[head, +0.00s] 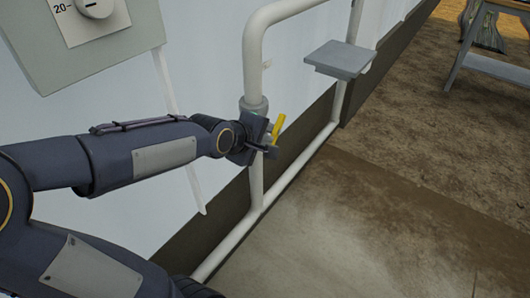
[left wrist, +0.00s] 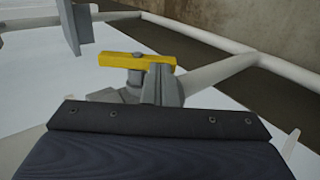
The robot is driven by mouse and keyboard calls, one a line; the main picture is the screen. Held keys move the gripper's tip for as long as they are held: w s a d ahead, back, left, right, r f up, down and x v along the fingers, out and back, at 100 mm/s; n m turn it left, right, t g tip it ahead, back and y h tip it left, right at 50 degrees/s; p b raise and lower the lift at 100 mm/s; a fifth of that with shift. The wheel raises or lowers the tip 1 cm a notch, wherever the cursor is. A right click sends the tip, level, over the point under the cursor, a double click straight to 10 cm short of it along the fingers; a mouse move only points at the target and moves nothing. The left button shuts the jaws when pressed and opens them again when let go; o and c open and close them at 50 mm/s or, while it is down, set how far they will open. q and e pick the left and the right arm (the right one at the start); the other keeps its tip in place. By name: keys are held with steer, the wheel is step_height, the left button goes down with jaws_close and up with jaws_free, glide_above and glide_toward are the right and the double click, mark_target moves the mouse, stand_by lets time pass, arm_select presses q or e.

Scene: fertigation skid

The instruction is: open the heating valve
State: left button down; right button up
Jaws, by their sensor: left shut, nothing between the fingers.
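The heating valve (head: 258,104) sits on a pale upright pipe by the wall. Its yellow lever handle (head: 279,127) points mostly upward in the head view, leaning slightly right. In the left wrist view the yellow handle (left wrist: 138,61) lies across the top of the grey valve body (left wrist: 162,88). My left gripper (head: 265,149) is shut and empty beside the valve, close to the lower end of the handle. It partly hides the valve body; whether it touches the handle I cannot tell. My right gripper is out of view.
A grey control box (head: 85,45) hangs on the white wall at upper left. A small grey shelf plate (head: 340,58) stands out to the right of the valve. A low pipe (head: 300,160) runs along the wall base. The floor (head: 350,230) at right is clear.

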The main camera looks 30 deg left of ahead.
arm_select(q)
steer(key=shift+w+f+b, duration=0.2)
steer(key=shift+f, duration=0.55)
steer(key=shift+w+f+b, duration=0.15)
steer(key=shift+f+b, duration=0.05)
steer(key=shift+f, duration=0.5)
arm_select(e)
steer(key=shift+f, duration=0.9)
arm_select(q)
steer(key=shift+w+f, duration=0.1)
steer(key=shift+f, duration=0.05)
